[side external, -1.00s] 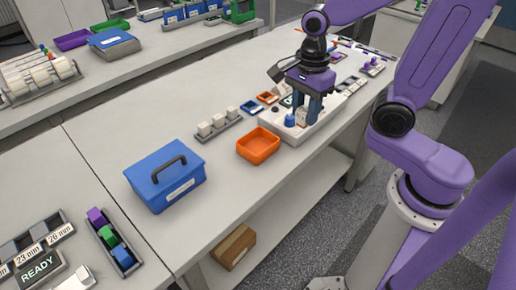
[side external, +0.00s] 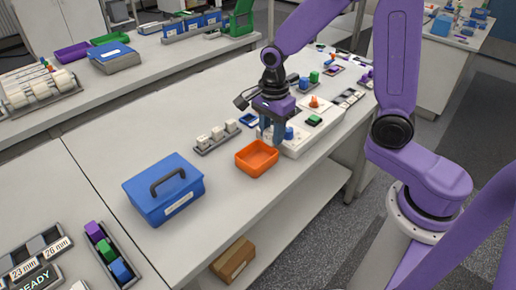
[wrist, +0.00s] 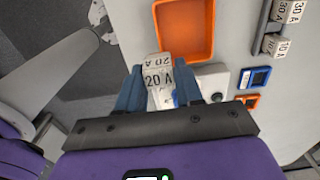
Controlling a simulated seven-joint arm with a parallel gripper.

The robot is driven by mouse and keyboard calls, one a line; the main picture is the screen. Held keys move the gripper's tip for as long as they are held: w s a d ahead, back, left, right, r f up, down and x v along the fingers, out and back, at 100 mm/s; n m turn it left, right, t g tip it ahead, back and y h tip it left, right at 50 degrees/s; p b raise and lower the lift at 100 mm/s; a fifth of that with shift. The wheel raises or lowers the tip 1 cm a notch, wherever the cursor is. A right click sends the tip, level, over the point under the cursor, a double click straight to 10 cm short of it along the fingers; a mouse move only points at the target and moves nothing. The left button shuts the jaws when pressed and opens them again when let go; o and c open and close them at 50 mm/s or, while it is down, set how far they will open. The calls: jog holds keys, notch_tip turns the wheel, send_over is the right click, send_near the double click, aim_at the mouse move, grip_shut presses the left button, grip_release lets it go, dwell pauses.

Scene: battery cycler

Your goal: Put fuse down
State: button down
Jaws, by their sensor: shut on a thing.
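My gripper (wrist: 172,95) is shut on a pale grey fuse (wrist: 157,75) marked "20 A", which shows between the blue fingers in the wrist view. In the side view my gripper (side external: 272,138) hangs over the left end of the white cycler unit (side external: 318,131), close to the orange tray, and the fuse is hard to make out there. The orange tray (side external: 244,165) is empty and lies just in front of the fingers. It also shows in the wrist view (wrist: 186,55), ahead of the fuse and slightly right.
A rack of white fuses (side external: 217,137) stands behind the orange tray; some read "30 A" and "10 A" in the wrist view. A blue box with a handle (side external: 163,190) is at left. Blue (wrist: 261,77) and orange frames lie right of my gripper. The bench between box and tray is clear.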

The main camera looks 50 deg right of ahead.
jog(key=w+f, duration=0.2)
jog(key=f, duration=0.1)
jog(key=w+f, duration=0.2)
jog(key=shift+a, duration=0.3)
jog(key=shift+f, duration=1.55)
jog(key=shift+f, duration=0.1)
jog(key=c, duration=1)
grip_release()
notch_tip(320, 180, up, 12)
jog(key=shift+r, duration=0.15)
